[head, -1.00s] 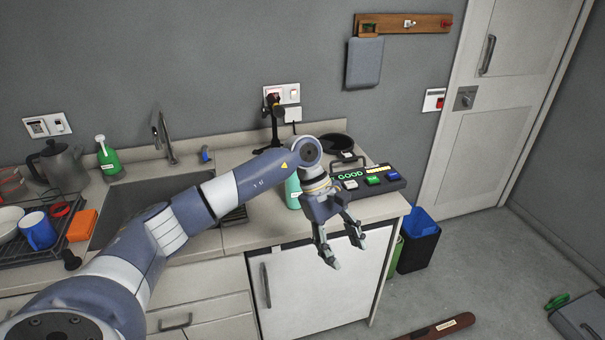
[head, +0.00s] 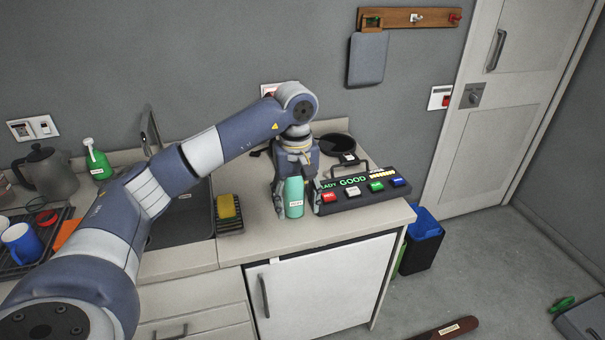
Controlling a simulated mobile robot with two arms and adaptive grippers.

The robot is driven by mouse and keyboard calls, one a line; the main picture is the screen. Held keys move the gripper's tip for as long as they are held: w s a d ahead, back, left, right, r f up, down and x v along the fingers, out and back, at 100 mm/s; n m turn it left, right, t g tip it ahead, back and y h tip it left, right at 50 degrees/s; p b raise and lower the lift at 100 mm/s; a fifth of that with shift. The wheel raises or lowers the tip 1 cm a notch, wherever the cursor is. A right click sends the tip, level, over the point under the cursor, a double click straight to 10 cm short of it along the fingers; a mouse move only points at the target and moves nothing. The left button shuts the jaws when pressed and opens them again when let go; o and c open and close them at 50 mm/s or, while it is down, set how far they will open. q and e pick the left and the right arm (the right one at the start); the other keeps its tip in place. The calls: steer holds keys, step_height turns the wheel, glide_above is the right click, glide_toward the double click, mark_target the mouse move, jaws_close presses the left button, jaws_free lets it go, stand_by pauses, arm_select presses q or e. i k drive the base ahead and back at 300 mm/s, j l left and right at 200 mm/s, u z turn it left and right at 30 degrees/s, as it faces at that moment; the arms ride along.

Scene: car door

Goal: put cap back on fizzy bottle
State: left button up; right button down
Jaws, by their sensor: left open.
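A teal-green bottle (head: 294,198) with a small white label stands upright on the worktop, just left of the button panel. I cannot make out a separate cap or whether one sits on the bottle. My left gripper (head: 290,190) is open and points down at the bottle, its palm just above and behind it. I cannot tell whether the fingers touch the bottle. My right gripper is not in view.
A black panel (head: 361,193) with coloured buttons and a lit "GOOD" sign stands close right of the bottle. A yellow sponge (head: 228,206) lies on a rack to its left, beside the sink (head: 180,225). A black pan (head: 333,145) is behind. The worktop's front strip is clear.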

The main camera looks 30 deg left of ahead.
mark_target(294, 188)
steer(key=i+j, duration=1)
steer(key=i, duration=0.05)
